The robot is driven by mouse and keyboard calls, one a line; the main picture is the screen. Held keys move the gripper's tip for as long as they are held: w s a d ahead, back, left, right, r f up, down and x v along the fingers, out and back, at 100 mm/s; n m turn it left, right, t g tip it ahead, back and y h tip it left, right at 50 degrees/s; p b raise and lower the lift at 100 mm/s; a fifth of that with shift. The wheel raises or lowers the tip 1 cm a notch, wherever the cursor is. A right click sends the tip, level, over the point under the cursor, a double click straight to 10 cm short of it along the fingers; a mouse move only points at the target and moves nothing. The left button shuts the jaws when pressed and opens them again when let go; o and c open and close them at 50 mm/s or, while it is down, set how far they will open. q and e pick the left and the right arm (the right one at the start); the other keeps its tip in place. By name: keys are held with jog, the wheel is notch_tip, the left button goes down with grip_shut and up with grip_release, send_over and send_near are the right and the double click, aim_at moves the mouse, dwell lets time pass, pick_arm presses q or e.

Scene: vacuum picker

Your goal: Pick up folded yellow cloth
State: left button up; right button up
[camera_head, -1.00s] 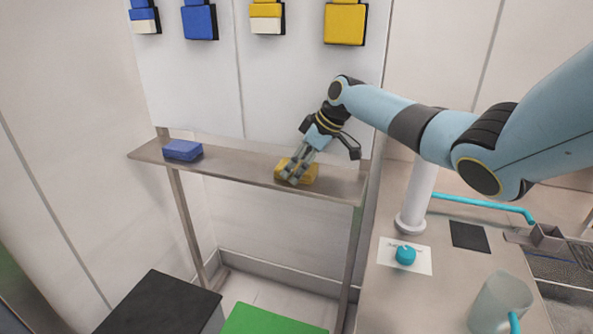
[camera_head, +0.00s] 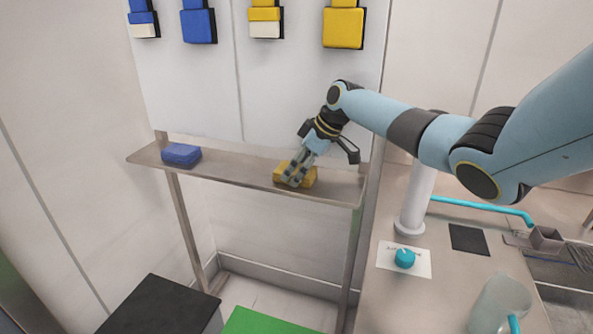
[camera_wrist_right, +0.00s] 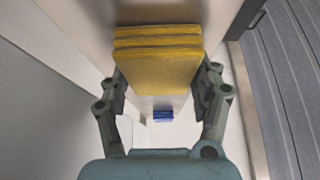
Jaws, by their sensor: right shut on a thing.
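The folded yellow cloth (camera_head: 308,176) is on the narrow shelf (camera_head: 235,172), toward its right end. My right gripper (camera_head: 293,178) reaches down to it and is shut on it. In the right wrist view the folded yellow cloth (camera_wrist_right: 157,60) shows its stacked layers, with a finger of my right gripper (camera_wrist_right: 160,88) on each side. In the head view the fingers hide part of the cloth, and I cannot tell whether it touches the shelf. My left gripper is not in view.
A folded blue cloth (camera_head: 181,155) lies at the shelf's left end. Several blue and yellow cloths hang on the wall above, including a large yellow one (camera_head: 343,28). A counter at right holds a clear jug (camera_head: 494,300) and a teal knob (camera_head: 404,258).

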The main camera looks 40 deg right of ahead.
aim_at(298, 168)
jog(key=shift+d+r, duration=0.1)
jog(key=shift+r, duration=0.5)
notch_tip(298, 168, up, 3)
jog(key=shift+f+b, duration=0.2)
jog(key=shift+b, duration=0.25)
jog(key=s+a+p, duration=0.1)
jog(key=s+a, duration=0.1)
jog(key=s, duration=1.5)
jog(key=shift+s+a, duration=0.25)
jog(key=shift+s, duration=0.15)
